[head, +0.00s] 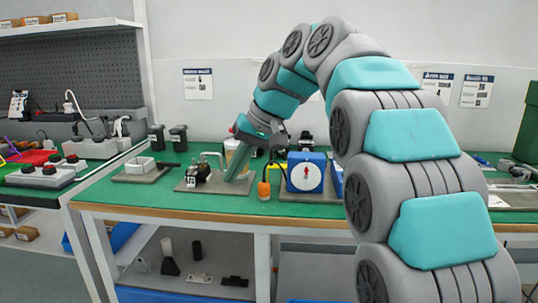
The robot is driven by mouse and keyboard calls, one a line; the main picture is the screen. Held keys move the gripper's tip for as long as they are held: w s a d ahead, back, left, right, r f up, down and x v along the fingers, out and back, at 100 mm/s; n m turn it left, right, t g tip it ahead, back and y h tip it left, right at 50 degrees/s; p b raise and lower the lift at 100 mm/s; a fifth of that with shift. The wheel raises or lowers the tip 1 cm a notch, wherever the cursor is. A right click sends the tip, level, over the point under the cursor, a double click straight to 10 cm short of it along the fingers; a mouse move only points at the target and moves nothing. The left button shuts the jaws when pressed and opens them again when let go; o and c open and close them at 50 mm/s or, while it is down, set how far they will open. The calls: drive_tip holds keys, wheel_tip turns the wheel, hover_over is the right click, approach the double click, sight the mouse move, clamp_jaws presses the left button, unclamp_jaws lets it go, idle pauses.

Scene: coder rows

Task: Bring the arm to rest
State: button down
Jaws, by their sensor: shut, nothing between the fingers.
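My arm rises from the lower right, arches over the green-topped bench (200,210) and comes down near its middle. My gripper (236,172) points down, shut and empty, over a grey plate on the bench. A white and tan cylindrical thing (235,150) stands just behind it, partly hidden. Whether the fingertips touch the plate or anything on it I cannot tell.
A blue box with a white dial (306,173) and a small orange thing (264,188) stand close to the right of the gripper. A small black device (197,173) is to its left. Dark containers (178,138) stand behind. Lower shelves hold small parts. Space above the bench is open.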

drive_tip(key=s+d+f+m+g+h, duration=0.1)
drive_tip(key=s+d+f+h, duration=0.1)
drive_tip(key=s+d+f, duration=0.5)
drive_tip(key=s+d+f+m+g+h, duration=0.1)
drive_tip(key=s+d+f, duration=0.7)
drive_tip(key=s, duration=0.8)
drive_tip(key=s+d+f+m+g+h, duration=0.1)
drive_tip(key=s+d+f+h, duration=0.1)
drive_tip(key=s+d+f, duration=0.5)
drive_tip(key=s+f, duration=0.5)
drive_tip(key=shift+s+d+m+h, duration=0.2)
drive_tip(key=shift+m+h, duration=0.1)
drive_tip(key=shift+h, duration=0.1)
